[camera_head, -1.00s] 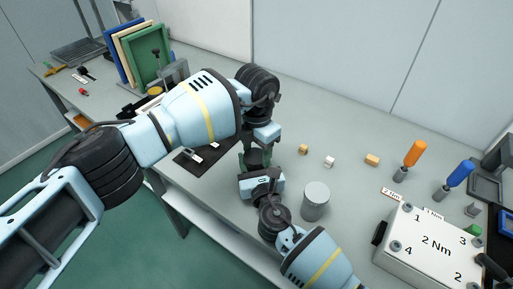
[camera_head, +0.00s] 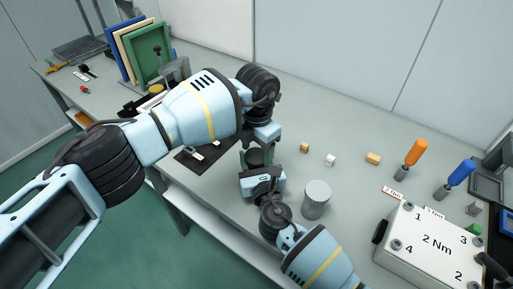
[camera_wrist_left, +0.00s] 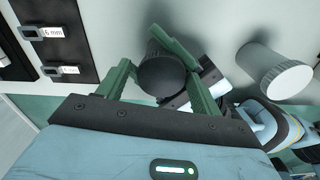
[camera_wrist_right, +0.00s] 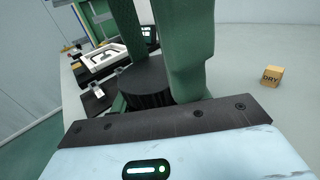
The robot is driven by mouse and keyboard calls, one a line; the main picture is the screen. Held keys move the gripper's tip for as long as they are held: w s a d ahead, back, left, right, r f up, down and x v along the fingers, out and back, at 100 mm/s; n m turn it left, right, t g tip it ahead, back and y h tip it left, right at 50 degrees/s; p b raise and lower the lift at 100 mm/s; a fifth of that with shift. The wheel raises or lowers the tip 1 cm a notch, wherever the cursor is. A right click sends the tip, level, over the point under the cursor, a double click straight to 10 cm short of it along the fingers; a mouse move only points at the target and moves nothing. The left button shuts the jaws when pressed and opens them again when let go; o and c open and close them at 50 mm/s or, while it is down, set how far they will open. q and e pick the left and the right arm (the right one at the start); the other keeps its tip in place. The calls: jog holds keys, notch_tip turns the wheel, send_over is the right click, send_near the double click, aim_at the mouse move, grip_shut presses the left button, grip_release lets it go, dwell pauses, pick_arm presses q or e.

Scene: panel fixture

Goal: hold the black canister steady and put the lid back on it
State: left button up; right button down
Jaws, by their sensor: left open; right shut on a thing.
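The black canister shows as a dark, ribbed-sided round piece with a flat dark top (camera_wrist_right: 148,82) in the right wrist view. My right gripper (camera_wrist_right: 155,45) is shut on it, with a green finger on each side. In the left wrist view the dark round top (camera_wrist_left: 162,78) lies between the spread green fingers of my left gripper (camera_wrist_left: 160,72), which is open, with gaps beside it. In the head view the canister (camera_head: 257,157) is mostly hidden between the two grippers. The ribbed dark piece looks like the lid at the canister's top; I cannot tell whether it is seated.
A grey cylinder (camera_head: 316,198) stands just right of my right gripper. Several small blocks (camera_head: 330,160) lie behind it. A white numbered panel box (camera_head: 430,245) and orange (camera_head: 416,152) and blue (camera_head: 460,173) screwdrivers are at right. A black mat (camera_head: 193,158) lies left. The back middle is clear.

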pick_arm(q)
jog(key=shift+s+d+r, duration=0.15)
jog(key=shift+s+d, duration=0.1)
jog(key=shift+d, duration=0.1)
jog(key=shift+w+a+r, duration=0.1)
jog(key=shift+a+r, duration=0.05)
jog(key=shift+r, duration=2)
jog(key=shift+c, duration=0.3)
jog(key=shift+c, duration=1.2)
jog(key=n, duration=0.2)
jog(key=r+n, duration=0.1)
jog(key=n, duration=0.2)
jog(key=shift+a, duration=0.1)
jog(key=n, duration=0.5)
jog(key=shift+r, duration=0.3)
jog(key=n, duration=0.4)
jog(key=shift+a+r+n, duration=0.1)
jog(key=shift+r+n, duration=0.2)
jog(key=shift+r, duration=0.05)
jog(key=n, duration=0.2)
jog(key=r+n, duration=0.1)
jog(key=n, duration=0.2)
